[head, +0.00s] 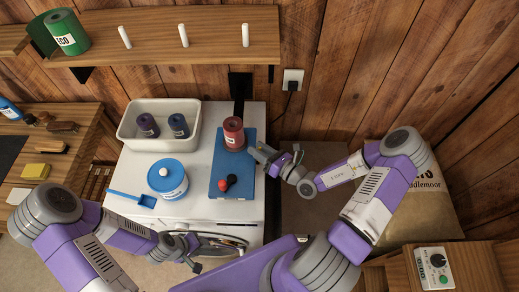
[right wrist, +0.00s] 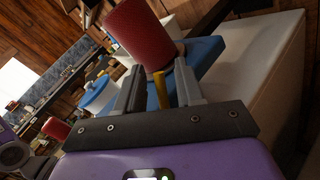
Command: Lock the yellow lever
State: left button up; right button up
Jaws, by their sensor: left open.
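A narrow yellow piece (right wrist: 161,89), which looks like the lever, shows between the two fingers of my right gripper (right wrist: 160,88) in the right wrist view. The fingers stand apart with a gap around it. A red cylinder (right wrist: 145,32) is just beyond it, beside a blue board (right wrist: 203,50). In the head view the red cylinder (head: 234,132) stands at the back of the blue board (head: 219,170); I cannot make out the yellow lever there. My right gripper (head: 276,152) is at the board's right edge. My left gripper (head: 190,254) is open and empty at the front of the white top.
A red-and-black knob (head: 228,183) sits on the board's front part. A blue-lidded tub (head: 168,180), a blue scoop (head: 133,198) and a white bin (head: 126,134) with two dark canisters are to the left. A shelf (head: 205,47) is above; a sack (head: 428,205) stands right.

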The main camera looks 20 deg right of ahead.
grip_shut()
dwell(0.3)
jog(key=n+t, duration=0.1)
jog(key=s+n+y+b, duration=0.1)
jog(key=n, duration=0.1)
jog(key=s+a+n+t+y, duration=0.1)
jog(key=n, duration=0.1)
jog(key=shift+r+t+b, duration=0.2)
jog(key=shift+t+b, duration=0.1)
jog(key=shift+b, duration=0.05)
jog(key=n+y+b, duration=0.1)
jog(key=n+y, duration=0.1)
jog(key=n, duration=0.1)
jog(key=s+n+y+b, duration=0.1)
jog(key=n+y, duration=0.1)
jog(key=n, duration=0.1)
jog(key=s+a+n+y, duration=0.1)
jog(key=n+y, duration=0.1)
jog(key=n, duration=0.1)
jog(key=shift+s+f+g+b, duration=0.15)
jog(key=shift+f+g+b, duration=0.05)
jog(key=shift+g+b, duration=0.2)
jog(key=shift+y, duration=0.4)
